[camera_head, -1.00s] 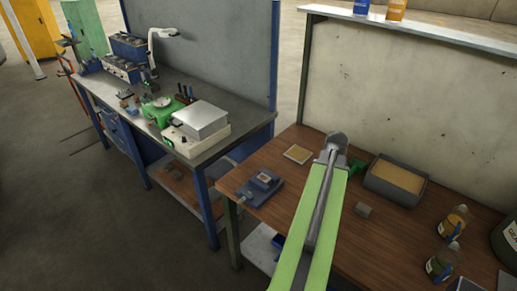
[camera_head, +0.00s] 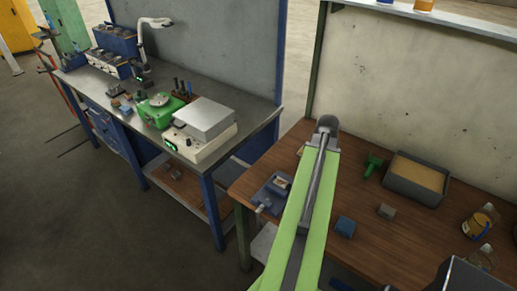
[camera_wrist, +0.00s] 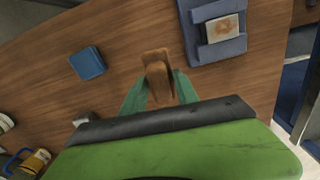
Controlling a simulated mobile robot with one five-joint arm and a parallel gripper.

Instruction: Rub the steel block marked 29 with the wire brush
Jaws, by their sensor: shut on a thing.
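My gripper (camera_wrist: 159,88) shows in the wrist view with its green fingers shut on a brown wooden piece, seemingly the wire brush (camera_wrist: 157,68). Its bristles cannot be seen. A steel block (camera_wrist: 221,28) with a brownish patch on top sits in a blue holder (camera_wrist: 233,48), to the right of the brush and apart from it. In the head view the block (camera_head: 283,182) and holder (camera_head: 266,196) are left of my arm. No number is readable on the block. My arm hides the gripper and brush in the head view.
A blue block (camera_head: 345,227), a small grey block (camera_head: 386,211), a green object (camera_head: 372,165) and a grey bin (camera_head: 416,181) stand on the wooden table right of my arm. Bottles (camera_head: 481,221) stand further right. A blue-legged bench (camera_head: 245,118) with instruments is at left.

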